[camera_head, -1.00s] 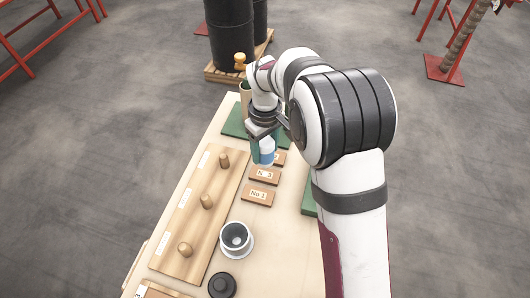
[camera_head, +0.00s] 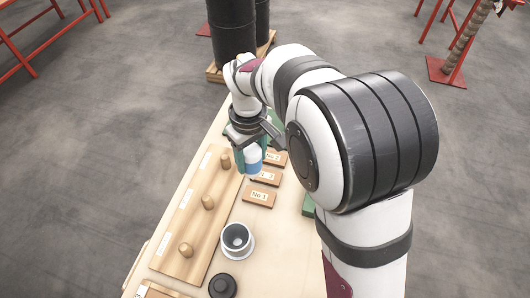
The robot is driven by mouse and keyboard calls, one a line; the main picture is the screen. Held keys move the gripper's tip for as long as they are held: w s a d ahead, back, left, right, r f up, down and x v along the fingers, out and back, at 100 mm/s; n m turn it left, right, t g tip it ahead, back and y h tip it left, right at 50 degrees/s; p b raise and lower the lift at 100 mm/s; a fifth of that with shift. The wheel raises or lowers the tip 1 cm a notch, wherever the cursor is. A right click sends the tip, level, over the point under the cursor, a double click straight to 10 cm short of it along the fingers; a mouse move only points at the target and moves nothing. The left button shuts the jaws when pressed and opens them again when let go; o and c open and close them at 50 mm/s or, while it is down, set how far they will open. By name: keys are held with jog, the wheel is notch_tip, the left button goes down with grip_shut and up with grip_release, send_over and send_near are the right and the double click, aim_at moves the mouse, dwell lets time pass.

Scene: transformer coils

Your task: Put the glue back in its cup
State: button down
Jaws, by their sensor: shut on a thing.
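The glue looks to be the blue and white bottle (camera_head: 253,160). My gripper (camera_head: 247,158) is shut on it and holds it upright over the table, beside the numbered wooden blocks. Part of the bottle is hidden by the teal fingers. A white cup with a grey inside (camera_head: 237,238) stands at the near part of the table, apart from the gripper and empty as far as I can see. I cannot tell for sure that it is the glue's cup.
A wooden board with pegs (camera_head: 196,222) lies on the left. Wooden blocks, one marked No 1 (camera_head: 260,196), lie right of it. A black round piece (camera_head: 222,286) sits at the front. Green pieces (camera_head: 309,206) show near my arm. Black drums (camera_head: 232,30) stand beyond the table.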

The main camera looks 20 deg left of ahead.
jog(key=s+r, duration=0.2)
jog(key=s, duration=1.2)
notch_tip(320, 180, down, 8)
jog(key=shift+s+d+f, duration=0.2)
jog(key=shift+s+d, duration=0.05)
jog(key=shift+c, duration=0.6)
grip_release()
notch_tip(320, 180, up, 16)
